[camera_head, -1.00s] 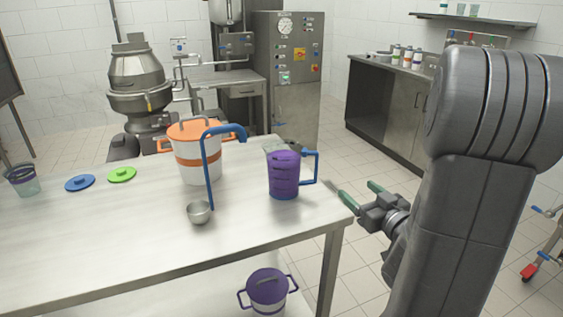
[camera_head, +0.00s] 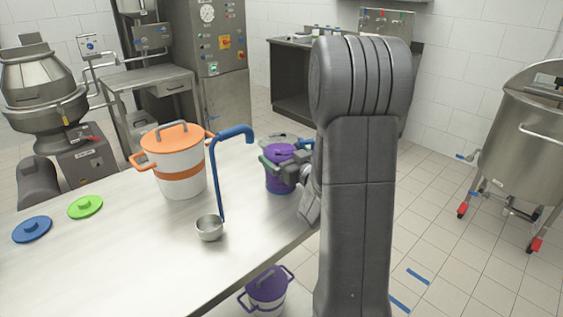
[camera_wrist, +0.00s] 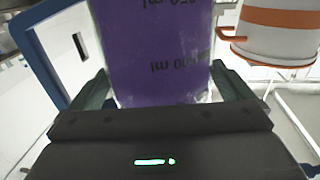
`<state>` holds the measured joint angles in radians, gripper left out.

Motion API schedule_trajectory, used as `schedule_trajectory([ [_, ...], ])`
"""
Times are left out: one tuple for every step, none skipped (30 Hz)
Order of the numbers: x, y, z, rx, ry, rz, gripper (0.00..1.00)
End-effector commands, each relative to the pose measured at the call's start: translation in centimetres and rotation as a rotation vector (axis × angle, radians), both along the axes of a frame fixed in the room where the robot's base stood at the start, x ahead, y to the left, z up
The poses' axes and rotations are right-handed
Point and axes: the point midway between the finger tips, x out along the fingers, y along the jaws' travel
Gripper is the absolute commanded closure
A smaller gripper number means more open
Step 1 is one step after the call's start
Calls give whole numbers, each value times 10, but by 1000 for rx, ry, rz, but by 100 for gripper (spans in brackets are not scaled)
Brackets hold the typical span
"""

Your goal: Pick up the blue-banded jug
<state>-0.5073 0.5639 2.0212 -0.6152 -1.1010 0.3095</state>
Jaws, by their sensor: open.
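The blue-banded jug (camera_head: 279,182) is a clear measuring jug with purple contents, a blue base band and a blue handle. It stands upright on the steel table near its right edge. In the wrist view the jug (camera_wrist: 155,55) fills the middle, with its blue handle at the left and upside-down volume marks. My gripper (camera_head: 281,154) is at the jug, partly covering it in the head view. My gripper's green fingers (camera_wrist: 164,88) are open, one on either side of the jug. I cannot tell whether they touch it.
A blue-handled ladle (camera_head: 210,228) stands left of the jug. A white pot (camera_head: 180,158) with an orange lid is behind it. Blue (camera_head: 32,229) and green (camera_head: 85,207) lids lie at the table's left. A purple-lidded bucket (camera_head: 267,288) sits below.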

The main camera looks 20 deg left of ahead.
Motion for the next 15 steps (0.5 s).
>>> schedule_trajectory([
  [3, 6, 0, 0, 0, 1, 0],
  [4, 8, 0, -1, 1, 1, 0],
  [6, 11, 0, -1, 1, 1, 0],
  [7, 12, 0, 0, 0, 0, 0],
  [7, 12, 0, 0, -1, 0, 0],
  [8, 13, 0, 0, 0, -1, 0],
  [8, 13, 0, 0, 0, -1, 0],
  [8, 12, 0, 0, 0, -1, 0],
  [8, 12, 0, 0, 0, -1, 0],
  [7, 12, 0, 0, 0, -1, 0],
  [7, 12, 0, 0, 0, -1, 0],
  [7, 12, 0, 0, 0, -1, 8],
  [7, 12, 0, 0, 0, -1, 14],
  [7, 12, 0, 0, 0, -1, 20],
  [7, 12, 0, 0, 0, -1, 28],
])
